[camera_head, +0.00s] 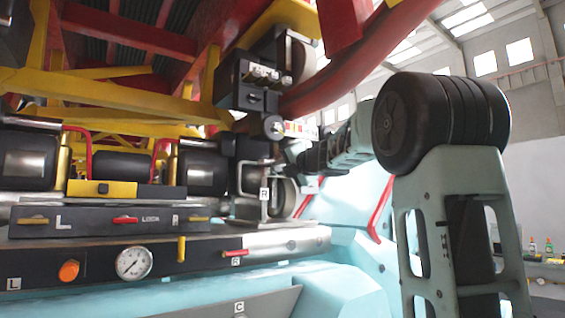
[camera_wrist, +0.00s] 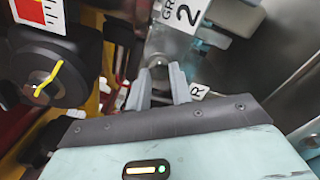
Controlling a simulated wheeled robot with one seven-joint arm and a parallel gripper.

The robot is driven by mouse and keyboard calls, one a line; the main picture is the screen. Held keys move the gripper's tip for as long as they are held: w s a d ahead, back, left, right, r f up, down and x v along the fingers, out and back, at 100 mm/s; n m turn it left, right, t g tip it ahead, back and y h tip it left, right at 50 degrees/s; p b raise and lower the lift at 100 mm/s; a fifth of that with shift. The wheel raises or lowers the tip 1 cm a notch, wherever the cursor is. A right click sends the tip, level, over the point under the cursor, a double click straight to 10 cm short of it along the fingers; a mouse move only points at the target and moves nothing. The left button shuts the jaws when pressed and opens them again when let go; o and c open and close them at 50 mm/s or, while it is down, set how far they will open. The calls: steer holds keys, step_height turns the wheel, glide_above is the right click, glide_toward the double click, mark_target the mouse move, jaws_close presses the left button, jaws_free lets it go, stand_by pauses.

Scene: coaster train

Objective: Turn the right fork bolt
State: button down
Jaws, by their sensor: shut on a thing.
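The right fork bolt (camera_wrist: 157,63) shows in the wrist view as a rounded grey metal head on a bracket, beside a white label with a large 2. My gripper (camera_wrist: 161,76) reaches it from below in that view. Its two pale fingers are shut on the bolt, one on each side, and partly hide it. In the head view, my gripper (camera_head: 284,160) is at the fork, just above the white R label (camera_head: 264,194). The bolt is too small and covered to make out clearly there.
A round black knob with a yellow mark (camera_wrist: 55,75) is close to the left of my fingers. A red curved rail (camera_head: 335,75) passes above my arm. A dark panel with a gauge (camera_head: 134,263) and several small levers lies at lower left. Open floor space shows at right.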

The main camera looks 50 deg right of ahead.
steer(key=m+p, duration=0.2)
steer(key=m, duration=0.1)
steer(key=shift+r+m, duration=0.15)
steer(key=shift+m, duration=0.15)
steer(key=shift+m+p, duration=1)
steer(key=shift+m, duration=0.3)
steer(key=shift+f, duration=0.2)
steer(key=c, duration=1.2)
jaws_free()
steer(key=shift+c, duration=0.2)
